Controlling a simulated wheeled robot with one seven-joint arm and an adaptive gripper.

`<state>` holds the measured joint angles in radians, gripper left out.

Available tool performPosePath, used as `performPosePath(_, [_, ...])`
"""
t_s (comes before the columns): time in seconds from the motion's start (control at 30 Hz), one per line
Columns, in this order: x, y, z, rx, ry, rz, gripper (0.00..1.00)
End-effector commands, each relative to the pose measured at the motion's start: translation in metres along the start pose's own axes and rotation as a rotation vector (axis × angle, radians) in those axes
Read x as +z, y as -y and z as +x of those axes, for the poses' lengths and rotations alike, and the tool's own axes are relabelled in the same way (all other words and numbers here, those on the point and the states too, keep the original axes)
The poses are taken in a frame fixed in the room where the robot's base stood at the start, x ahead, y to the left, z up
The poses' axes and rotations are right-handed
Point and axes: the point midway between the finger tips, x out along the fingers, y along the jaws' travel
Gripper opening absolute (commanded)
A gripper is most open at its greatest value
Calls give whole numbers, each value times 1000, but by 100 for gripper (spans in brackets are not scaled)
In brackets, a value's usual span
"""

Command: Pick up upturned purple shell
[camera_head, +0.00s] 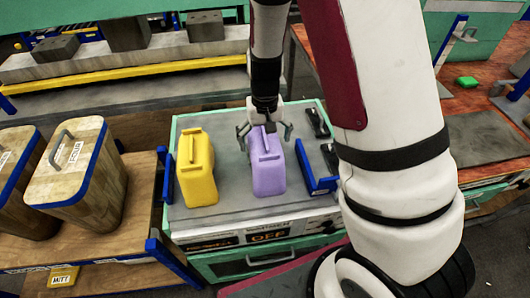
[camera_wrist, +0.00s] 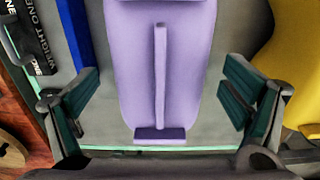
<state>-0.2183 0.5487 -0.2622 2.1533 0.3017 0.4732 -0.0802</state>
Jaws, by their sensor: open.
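The purple shell (camera_head: 267,168) stands on the grey top of a small green-edged cabinet, near its middle in the head view. In the wrist view the purple shell (camera_wrist: 185,65) fills the centre, with a raised rib and a small tab along its face. My gripper (camera_head: 264,132) is at the shell's upper end, fingers spread to either side. In the wrist view my gripper (camera_wrist: 160,105) is open, with one finger left and one right of the shell and visible gaps between. The shell is not held.
A yellow shell (camera_head: 196,170) stands close left of the purple one. A blue bracket (camera_head: 318,182) and dark tools (camera_head: 317,122) lie to the right. Wooden bins (camera_head: 80,175) stand on a bench at left. A press bench (camera_head: 120,70) runs behind.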

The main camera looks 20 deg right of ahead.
Motion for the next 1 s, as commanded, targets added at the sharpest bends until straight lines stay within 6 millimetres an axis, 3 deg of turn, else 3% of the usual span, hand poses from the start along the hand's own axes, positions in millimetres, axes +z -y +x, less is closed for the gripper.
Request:
performPosePath(0.13, [0,0,0,0,0,0,93])
performPosePath(0.43, [0,0,0,0,0,0,27])
performPosePath(0.77, [-1,0,-9,0,-2,-2,27])
performPosePath(1.0, [-2,1,-53,-2,-6,-1,27])
